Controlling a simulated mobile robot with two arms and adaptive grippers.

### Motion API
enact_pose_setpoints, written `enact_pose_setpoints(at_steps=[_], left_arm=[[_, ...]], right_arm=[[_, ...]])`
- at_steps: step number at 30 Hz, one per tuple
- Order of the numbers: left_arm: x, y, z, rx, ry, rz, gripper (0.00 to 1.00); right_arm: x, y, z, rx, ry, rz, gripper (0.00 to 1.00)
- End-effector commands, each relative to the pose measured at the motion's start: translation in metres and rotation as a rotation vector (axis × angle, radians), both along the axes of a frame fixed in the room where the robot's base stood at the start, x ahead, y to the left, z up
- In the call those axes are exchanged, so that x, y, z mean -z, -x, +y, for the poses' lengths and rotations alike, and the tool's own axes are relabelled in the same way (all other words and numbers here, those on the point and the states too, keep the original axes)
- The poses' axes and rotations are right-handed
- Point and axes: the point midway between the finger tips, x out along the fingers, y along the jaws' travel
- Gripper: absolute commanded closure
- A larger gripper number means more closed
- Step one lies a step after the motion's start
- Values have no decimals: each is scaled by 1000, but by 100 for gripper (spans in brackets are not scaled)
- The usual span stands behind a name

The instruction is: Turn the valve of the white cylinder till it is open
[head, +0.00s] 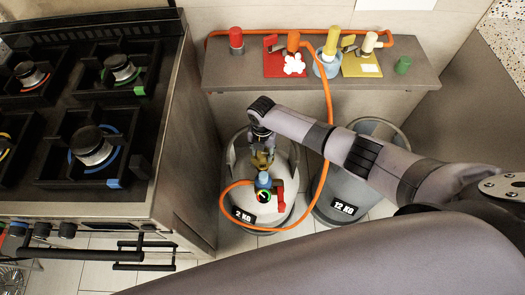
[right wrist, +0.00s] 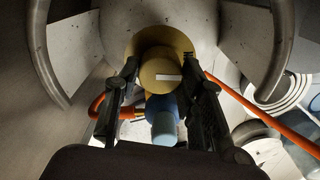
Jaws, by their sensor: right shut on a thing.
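The white cylinder (head: 290,165), marked 2 KG, stands on the floor between the stove and the grey cylinder. Its brass valve (head: 260,160) is at the top, and the brass also shows in the right wrist view (right wrist: 162,72) with a white mark on its face. A blue regulator (head: 264,180) with a red lever and a round gauge sits at the valve, with an orange hose attached. My right gripper (head: 263,148) comes down from above onto the valve. In the right wrist view its fingers are on either side of the brass, shut on it. My left gripper is out of view.
A grey cylinder (head: 345,190) marked 12 KG stands close on the right, under my right arm. A grey shelf (head: 235,75) behind holds regulators on coloured plates. The orange hose (head: 325,110) hangs from it. A stove (head: 185,130) is on the left.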

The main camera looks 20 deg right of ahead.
Motion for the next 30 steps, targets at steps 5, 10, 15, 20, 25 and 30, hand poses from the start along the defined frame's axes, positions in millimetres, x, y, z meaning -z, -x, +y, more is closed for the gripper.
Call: enact_pose_setpoints(at_steps=[5, 10, 15, 20, 25, 30], left_arm=[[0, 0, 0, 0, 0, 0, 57], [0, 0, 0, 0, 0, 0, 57], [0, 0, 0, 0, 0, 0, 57], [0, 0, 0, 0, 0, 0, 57], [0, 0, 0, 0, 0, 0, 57], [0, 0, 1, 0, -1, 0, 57]], right_arm=[[0, 0, 0, -12, 0, 0, 91], [0, 0, 0, -13, 1, -1, 91], [0, 0, 0, -12, 1, -1, 62], [0, 0, 0, -11, 1, -1, 51], [0, 0, 0, -11, 0, 0, 43], [0, 0, 0, -11, 0, 0, 43]])
